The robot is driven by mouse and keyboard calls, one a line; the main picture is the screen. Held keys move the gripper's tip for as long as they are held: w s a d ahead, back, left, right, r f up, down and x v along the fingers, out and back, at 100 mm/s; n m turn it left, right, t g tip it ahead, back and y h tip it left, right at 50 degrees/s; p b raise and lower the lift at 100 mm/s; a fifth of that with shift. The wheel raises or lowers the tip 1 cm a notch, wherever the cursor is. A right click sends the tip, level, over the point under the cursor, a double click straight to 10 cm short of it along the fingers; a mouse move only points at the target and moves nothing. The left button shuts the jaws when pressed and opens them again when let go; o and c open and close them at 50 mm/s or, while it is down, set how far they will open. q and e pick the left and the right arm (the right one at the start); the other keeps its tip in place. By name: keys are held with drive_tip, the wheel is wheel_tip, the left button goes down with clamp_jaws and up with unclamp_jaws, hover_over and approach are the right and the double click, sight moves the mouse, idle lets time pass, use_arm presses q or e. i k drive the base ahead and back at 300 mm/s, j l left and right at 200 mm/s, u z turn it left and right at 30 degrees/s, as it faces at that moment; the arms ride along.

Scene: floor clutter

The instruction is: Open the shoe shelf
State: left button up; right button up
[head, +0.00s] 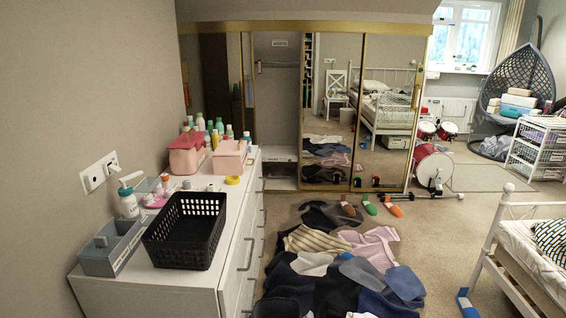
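I cannot tell for sure which piece is the shoe shelf. A wardrobe with gold-framed mirrored sliding doors (345,60) stands against the far wall. Its section left of the middle is open and shows a hanging rail (277,65) and a low white shelf (283,155) near the floor. The mirrors reflect the bed, a chair and clothes. Several shoes or slippers, orange (394,210) and green (369,204), lie on the carpet before the wardrobe. Neither of my grippers is in view.
A white dresser (235,215) on the left carries a black basket (187,230), pink boxes (187,154) and bottles. Clothes (345,265) cover the middle floor. A white bed (525,260) stands at right, with a red drum (433,166) behind. Carpet between clothes and bed is mostly clear.

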sight(270, 153)
drive_tip(key=i+l+z, duration=0.9)
drive_tip(key=i, duration=0.3)
drive_tip(key=i+l, duration=0.1)
drive_tip(key=i, duration=0.45)
drive_tip(key=i+l+u, duration=0.15)
drive_tip(key=i, duration=0.4)
drive_tip(key=i+j+u, duration=0.2)
drive_tip(key=i+u, duration=0.2)
drive_tip(key=i, duration=0.3)
drive_tip(key=i+u, duration=0.4)
drive_tip(key=i, duration=0.3)
drive_tip(key=i+l+u, duration=0.2)
drive_tip(key=i+u, duration=0.2)
drive_tip(key=i, duration=0.25)
drive_tip(key=i+j+u, duration=0.2)
drive_tip(key=i, duration=0.55)
drive_tip(key=i+l+u, duration=0.2)
drive_tip(key=i, duration=0.55)
drive_tip(key=i+u, duration=0.2)
drive_tip(key=i, duration=0.55)
